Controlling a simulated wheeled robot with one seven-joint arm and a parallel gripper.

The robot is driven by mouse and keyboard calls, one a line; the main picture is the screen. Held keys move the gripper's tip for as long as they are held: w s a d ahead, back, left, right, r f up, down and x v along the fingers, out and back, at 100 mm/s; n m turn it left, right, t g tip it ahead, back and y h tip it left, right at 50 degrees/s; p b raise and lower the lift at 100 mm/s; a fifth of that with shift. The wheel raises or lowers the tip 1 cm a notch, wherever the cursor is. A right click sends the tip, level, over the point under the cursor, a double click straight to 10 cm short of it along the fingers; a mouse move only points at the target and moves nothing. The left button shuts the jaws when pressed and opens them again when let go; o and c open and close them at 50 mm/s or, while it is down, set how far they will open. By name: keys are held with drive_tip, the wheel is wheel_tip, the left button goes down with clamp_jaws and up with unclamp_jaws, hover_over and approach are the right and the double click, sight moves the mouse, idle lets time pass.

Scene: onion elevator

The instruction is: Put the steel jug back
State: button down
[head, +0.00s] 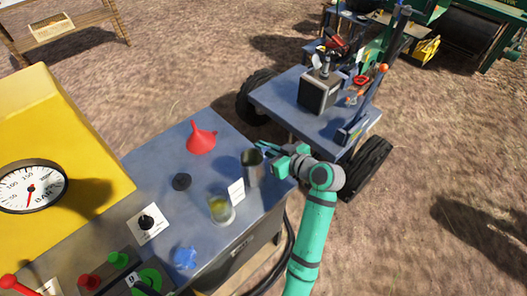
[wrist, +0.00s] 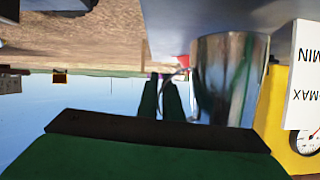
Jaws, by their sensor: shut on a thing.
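The steel jug (head: 252,170) is upright at the right edge of the blue-grey bench (head: 222,135) in the head view. It also shows in the upside-down wrist view (wrist: 228,80). My gripper (head: 268,150) reaches in from the right at the jug's upper side. In the wrist view its two dark fingers (wrist: 166,98) are close together beside the jug, at its handle side. The gripper is shut on the jug; the exact contact is hard to see. I cannot tell whether the jug's base touches the bench or is just above it.
A white MIN/MAX card (head: 236,191) and a glass of yellowish liquid (head: 221,210) are close to the jug. A red funnel (head: 201,140), black knob (head: 181,182) and blue knob (head: 185,257) are also on the bench. A wheeled cart (head: 275,98) is behind, right.

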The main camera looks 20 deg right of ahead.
drive_tip(key=shift+f, duration=1.15)
drive_tip(key=c, duration=1.9)
unclamp_jaws()
drive_tip(key=shift+f, duration=0.1)
drive_tip(key=v, duration=1.2)
